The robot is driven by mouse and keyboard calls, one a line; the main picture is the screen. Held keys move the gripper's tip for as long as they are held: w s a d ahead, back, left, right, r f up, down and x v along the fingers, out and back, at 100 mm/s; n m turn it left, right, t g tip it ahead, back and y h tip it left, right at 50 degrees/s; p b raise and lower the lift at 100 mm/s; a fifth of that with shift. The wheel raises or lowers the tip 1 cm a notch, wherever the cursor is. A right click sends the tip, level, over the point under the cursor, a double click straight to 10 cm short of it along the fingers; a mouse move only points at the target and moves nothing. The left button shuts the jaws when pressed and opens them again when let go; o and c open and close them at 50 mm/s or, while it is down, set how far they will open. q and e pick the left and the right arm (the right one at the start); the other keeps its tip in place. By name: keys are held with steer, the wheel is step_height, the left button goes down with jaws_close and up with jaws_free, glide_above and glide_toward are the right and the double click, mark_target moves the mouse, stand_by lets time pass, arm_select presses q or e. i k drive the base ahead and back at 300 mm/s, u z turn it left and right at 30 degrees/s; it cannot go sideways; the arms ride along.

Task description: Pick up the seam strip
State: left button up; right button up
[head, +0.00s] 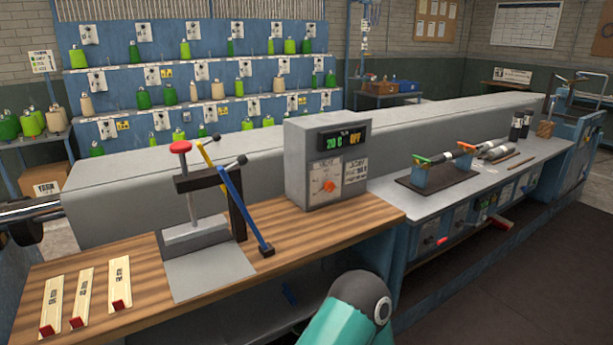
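Several pale things lie about, but nothing is clearly labelled as the seam strip. Three cream strips with red ends and small dark print lie side by side on the wooden bench top (150,316) at the lower left: a left strip (52,302), a middle strip (82,297) and a right strip (119,283). I cannot read their print, so I cannot tell whether one is the seam strip. A teal arm link of mine rises at the bottom middle, in front of the bench edge.
A lever press (210,190) with a grey plate stands right of the strips. A control box (326,165) reads "20 C" and "OFF". Farther right, a metal bench (409,198) holds a dark-based fixture (438,178). Yarn cones fill blue racks (120,53) behind.

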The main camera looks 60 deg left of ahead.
mark_target(51, 323)
steer(key=z, duration=1.3)
steer(key=i, duration=0.1)
steer(key=u, duration=2.7)
steer(key=k, duration=0.55)
steer(key=u, duration=0.3)
steer(key=i, duration=0.6)
steer(key=z, duration=0.15)
